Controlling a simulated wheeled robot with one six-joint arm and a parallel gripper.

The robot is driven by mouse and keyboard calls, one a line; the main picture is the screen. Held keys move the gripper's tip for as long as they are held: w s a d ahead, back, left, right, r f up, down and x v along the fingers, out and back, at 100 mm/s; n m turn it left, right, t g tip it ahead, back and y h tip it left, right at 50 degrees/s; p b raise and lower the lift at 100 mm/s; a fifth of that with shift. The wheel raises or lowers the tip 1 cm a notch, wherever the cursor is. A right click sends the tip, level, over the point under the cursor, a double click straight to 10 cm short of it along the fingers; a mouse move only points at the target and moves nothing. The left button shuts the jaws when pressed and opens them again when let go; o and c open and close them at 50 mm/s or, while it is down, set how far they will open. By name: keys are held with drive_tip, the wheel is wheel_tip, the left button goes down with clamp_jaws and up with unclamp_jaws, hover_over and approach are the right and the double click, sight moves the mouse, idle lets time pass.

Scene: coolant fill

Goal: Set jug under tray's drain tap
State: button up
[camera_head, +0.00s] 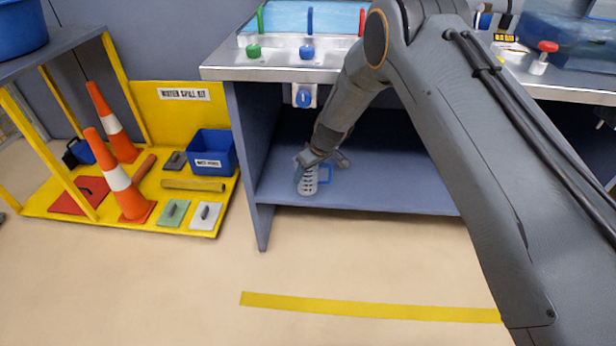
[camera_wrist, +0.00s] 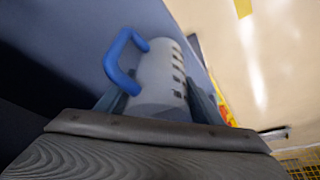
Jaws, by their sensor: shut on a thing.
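A pale grey jug (camera_head: 308,184) with dark level marks and a blue handle is in my gripper (camera_head: 312,165), at the front of the shelf under the bench. The gripper is shut on it. In the wrist view the jug (camera_wrist: 162,82) lies between the two fingers (camera_wrist: 160,105), its blue handle to the left. I cannot tell whether the jug touches the shelf. The drain tap (camera_head: 304,97), with a blue knob, hangs below the bench front above the jug. The metal tray (camera_head: 300,73) is on the bench top. My forearm hides part of the bench.
The lower shelf (camera_head: 400,194) is otherwise bare where seen. A side panel (camera_head: 251,160) stands left of the jug. A yellow spill-kit stand with orange cones (camera_head: 120,182) and a blue bin (camera_head: 211,152) is further left. Open floor lies in front.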

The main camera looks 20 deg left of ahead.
drive_tip(key=shift+f, duration=0.9)
drive_tip(key=shift+f, duration=0.2)
drive_tip(key=o, duration=1.1)
drive_tip(key=shift+r, duration=0.15)
drive_tip(key=shift+d+r, duration=0.1)
drive_tip(key=shift+r, duration=0.25)
drive_tip(key=s+d+r+b, duration=0.1)
drive_tip(key=s+d, duration=0.1)
drive_tip(key=d, duration=0.2)
drive_tip(key=s+d+r+b, duration=0.1)
drive_tip(key=s+d, duration=0.1)
drive_tip(key=d, duration=0.2)
drive_tip(key=s+d+r, duration=0.2)
drive_tip(key=s+d, duration=0.1)
drive_tip(key=shift+s+d+b, duration=0.1)
drive_tip(key=shift+d+b, duration=0.3)
